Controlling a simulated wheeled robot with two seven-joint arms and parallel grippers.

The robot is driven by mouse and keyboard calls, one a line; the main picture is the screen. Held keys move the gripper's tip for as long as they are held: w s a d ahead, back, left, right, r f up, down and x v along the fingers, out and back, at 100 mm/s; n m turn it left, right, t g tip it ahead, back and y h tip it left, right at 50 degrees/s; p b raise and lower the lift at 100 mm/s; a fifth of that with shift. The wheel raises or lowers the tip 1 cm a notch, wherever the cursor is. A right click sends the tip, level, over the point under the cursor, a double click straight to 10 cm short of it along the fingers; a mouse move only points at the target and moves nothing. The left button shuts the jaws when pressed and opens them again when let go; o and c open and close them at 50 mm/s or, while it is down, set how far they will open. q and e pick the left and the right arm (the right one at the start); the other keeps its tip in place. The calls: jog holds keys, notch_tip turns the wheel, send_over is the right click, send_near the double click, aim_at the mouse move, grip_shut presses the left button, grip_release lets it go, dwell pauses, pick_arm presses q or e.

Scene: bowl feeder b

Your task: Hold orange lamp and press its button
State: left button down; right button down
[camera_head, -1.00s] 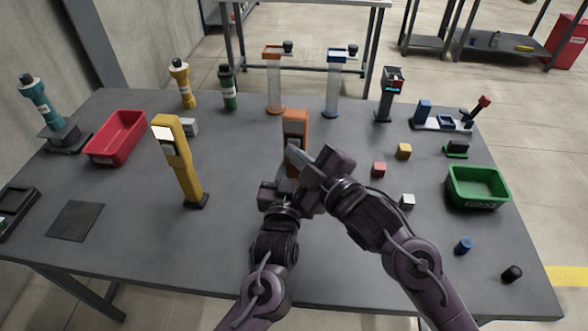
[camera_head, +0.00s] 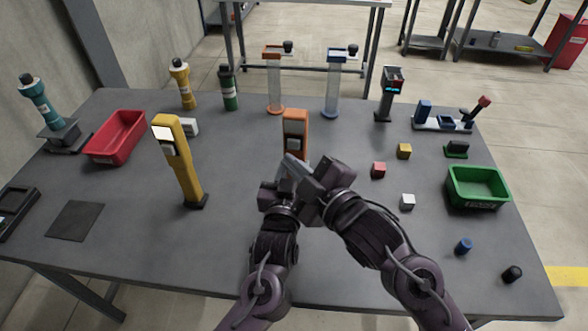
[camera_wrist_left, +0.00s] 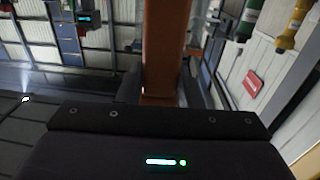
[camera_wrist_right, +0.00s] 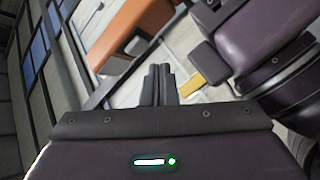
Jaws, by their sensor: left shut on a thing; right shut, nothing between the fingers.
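The orange lamp (camera_head: 296,120) stands upright near the table's middle, its lower part hidden by my grippers. In the right wrist view its orange body (camera_wrist_right: 128,28) runs at a slant, with a small pale button-like block (camera_wrist_right: 137,46) on it. My left gripper (camera_head: 277,184) is shut on the lamp's post, and the post (camera_wrist_left: 165,45) shows between its fingers in the left wrist view. My right gripper (camera_head: 293,166) is shut and empty in front of the lamp. Its closed fingertips (camera_wrist_right: 158,82) appear apart from the pale block.
A yellow lamp (camera_head: 184,167) with a bright white panel stands to the left. A red bin (camera_head: 116,137) is at the left, a green bin (camera_head: 477,187) at the right. Small cubes (camera_head: 404,151) lie right of my grippers.

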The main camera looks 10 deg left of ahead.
pick_arm(q)
jog(key=shift+f, duration=0.1)
pick_arm(e)
jog(key=shift+s+a, duration=0.15)
jog(key=shift+s, duration=2.3)
pick_arm(q)
jog(key=c, duration=0.9)
grip_release()
jog(key=s+p, duration=0.1)
jog(key=s, duration=0.5)
jog(key=s+a+p, duration=0.1)
jog(key=s, duration=0.6)
jog(key=s+p, duration=0.1)
jog(key=s, duration=0.6)
jog(key=shift+a, duration=0.15)
pick_arm(e)
notch_tip(320, 180, up, 3)
jog(key=shift+r, duration=0.1)
